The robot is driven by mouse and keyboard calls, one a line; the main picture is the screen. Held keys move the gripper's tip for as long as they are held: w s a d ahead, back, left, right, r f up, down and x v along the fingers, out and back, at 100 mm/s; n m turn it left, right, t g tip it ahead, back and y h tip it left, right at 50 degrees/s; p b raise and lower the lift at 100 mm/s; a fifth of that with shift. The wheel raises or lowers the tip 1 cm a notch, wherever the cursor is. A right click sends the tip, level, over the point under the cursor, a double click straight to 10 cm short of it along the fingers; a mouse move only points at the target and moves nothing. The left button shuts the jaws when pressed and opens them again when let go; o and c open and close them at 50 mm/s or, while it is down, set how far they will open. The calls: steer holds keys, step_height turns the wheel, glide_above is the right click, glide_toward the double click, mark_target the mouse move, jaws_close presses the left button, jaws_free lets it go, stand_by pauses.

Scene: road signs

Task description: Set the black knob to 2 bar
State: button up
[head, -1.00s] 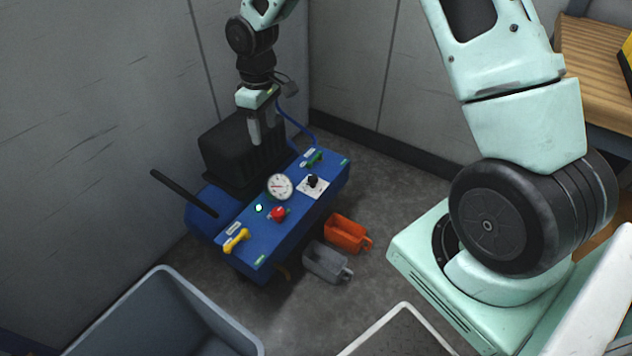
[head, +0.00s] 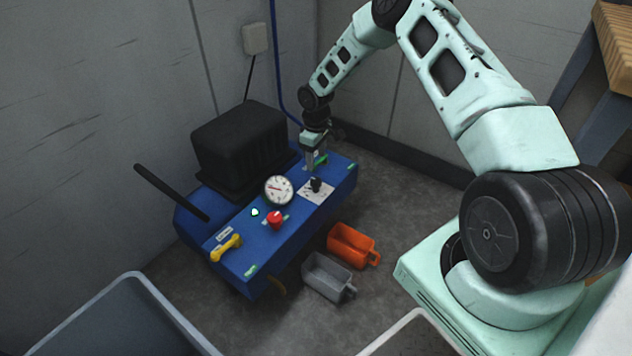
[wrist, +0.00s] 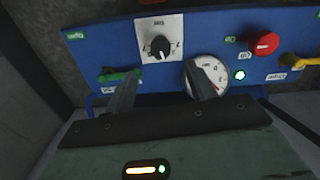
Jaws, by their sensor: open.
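The black knob (head: 316,185) stands on a white square dial plate (head: 309,194) on top of the blue machine panel. The knob (wrist: 160,46) also shows in the wrist view, ahead of my fingertips; its scale figures are too small to read. A round gauge (head: 278,190) with a white face and red needle sits left of the knob in the head view. My gripper (head: 312,168) is just behind and above the knob. In the wrist view my gripper (wrist: 161,88) is open, its two fingers apart, with the knob beyond the gap and not between them.
A green handle (wrist: 120,76) lies close to one finger. A red knob (head: 275,219) and a yellow handle (head: 226,247) are further along the panel. A black bar (head: 172,193) sticks out at left. Orange (head: 352,245) and grey (head: 328,277) scoops are on the floor.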

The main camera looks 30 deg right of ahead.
mark_target(316, 179)
step_height(316, 179, down, 10)
steer(key=b, duration=0.2)
steer(key=shift+b, duration=0.3)
steer(key=shift+r, duration=0.1)
steer(key=c, duration=1)
